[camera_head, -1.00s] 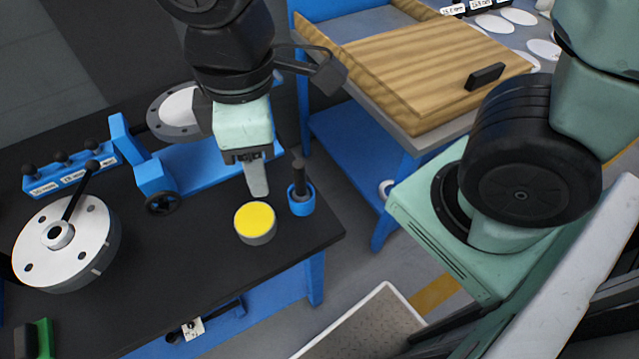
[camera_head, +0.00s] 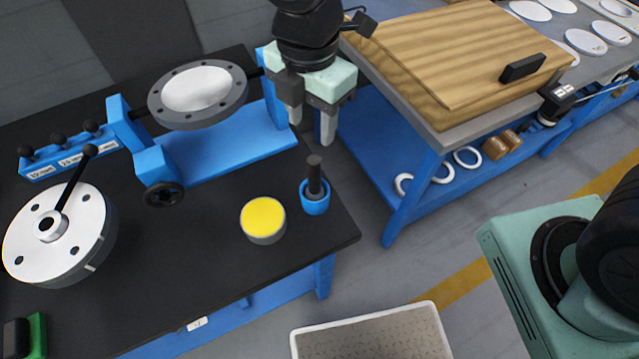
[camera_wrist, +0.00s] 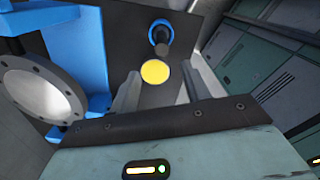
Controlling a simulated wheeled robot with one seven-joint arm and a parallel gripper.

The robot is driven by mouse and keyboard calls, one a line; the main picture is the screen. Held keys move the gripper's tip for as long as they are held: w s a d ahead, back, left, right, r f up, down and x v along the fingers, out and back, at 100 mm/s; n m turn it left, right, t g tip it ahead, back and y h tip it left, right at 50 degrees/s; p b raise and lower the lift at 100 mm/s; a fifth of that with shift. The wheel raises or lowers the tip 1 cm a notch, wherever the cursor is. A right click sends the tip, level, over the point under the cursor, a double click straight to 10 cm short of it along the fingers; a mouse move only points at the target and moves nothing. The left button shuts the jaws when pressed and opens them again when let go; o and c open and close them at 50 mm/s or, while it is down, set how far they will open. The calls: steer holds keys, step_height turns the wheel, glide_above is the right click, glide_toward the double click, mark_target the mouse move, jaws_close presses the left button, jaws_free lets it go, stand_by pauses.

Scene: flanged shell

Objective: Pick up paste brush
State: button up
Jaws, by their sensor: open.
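The paste brush (camera_head: 314,176) is a dark upright handle standing in a blue round holder (camera_head: 316,205) near the right edge of the black table. In the wrist view the brush (camera_wrist: 162,48) shows beyond the yellow-topped tin, near the top middle. My gripper (camera_head: 312,128) is open and empty, with its two fingers pointing down, above and a little behind the brush in the head view. It is apart from the brush. In the wrist view the fingers (camera_wrist: 158,92) stand left and right of the yellow-topped tin.
A yellow-topped round tin (camera_head: 263,220) stands just left of the holder. A blue stand with a flanged ring (camera_head: 198,94) is behind left. A flanged disc with a lever (camera_head: 58,235) is at far left. A wooden-topped blue bench (camera_head: 450,60) stands at right.

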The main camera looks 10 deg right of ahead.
mark_target(315, 170)
step_height(315, 170, down, 8)
steer(key=shift+r, duration=0.1)
steer(key=shift+s+d+f+p, duration=0.15)
steer(key=shift+f+p, duration=0.45)
steer(key=shift+f, duration=2.1)
jaws_close()
